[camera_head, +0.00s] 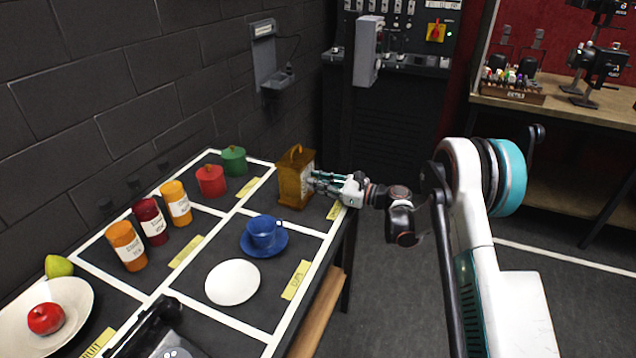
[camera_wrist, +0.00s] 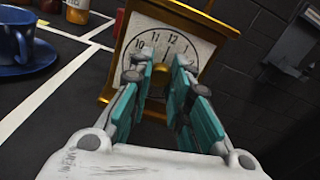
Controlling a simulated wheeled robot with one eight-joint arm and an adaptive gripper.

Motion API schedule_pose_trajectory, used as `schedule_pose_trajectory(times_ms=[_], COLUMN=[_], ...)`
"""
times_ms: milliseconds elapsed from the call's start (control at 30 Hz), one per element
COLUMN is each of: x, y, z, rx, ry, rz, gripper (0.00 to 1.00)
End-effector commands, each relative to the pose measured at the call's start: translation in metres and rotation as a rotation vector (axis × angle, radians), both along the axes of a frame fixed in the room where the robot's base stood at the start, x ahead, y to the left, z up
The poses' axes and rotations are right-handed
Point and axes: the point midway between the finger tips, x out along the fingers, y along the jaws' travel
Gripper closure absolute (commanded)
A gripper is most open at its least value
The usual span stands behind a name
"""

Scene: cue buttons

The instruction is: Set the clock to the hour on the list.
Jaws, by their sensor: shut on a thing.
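The clock (camera_head: 291,186) is a wooden case with a top handle, standing upright at the far right of the black table. In the wrist view its white face (camera_wrist: 148,24) shows black numerals, with 10, 11, 12 and 1 readable; my fingers cover the lower middle. My gripper (camera_head: 317,183) reaches in from the right, its fingertips at the face. In the wrist view my gripper (camera_wrist: 160,74) is shut on a small part at the middle of the face, probably the clock hand. The hour it points to is hidden. I cannot make out a list.
A blue cup (camera_head: 262,231) on a saucer and a white plate (camera_head: 232,282) are nearer on the table. Red (camera_head: 211,181) and green (camera_head: 234,160) canisters stand left of the clock. Several labelled jars (camera_head: 151,221) and a fruit plate (camera_head: 75,296) are further left.

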Motion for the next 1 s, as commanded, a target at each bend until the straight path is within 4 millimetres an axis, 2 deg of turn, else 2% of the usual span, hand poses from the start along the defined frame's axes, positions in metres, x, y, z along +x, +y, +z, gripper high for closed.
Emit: schedule_pose_trajectory(times_ms=[600, 1000], x=[0.0004, 0.0006], y=[-0.0005, -0.0006], z=[-0.0004, -0.0004], rx=[-0.191, -0.281], ry=[-0.523, -0.771], rz=[0.001, 0.001], gripper=[1.0, 1.0])
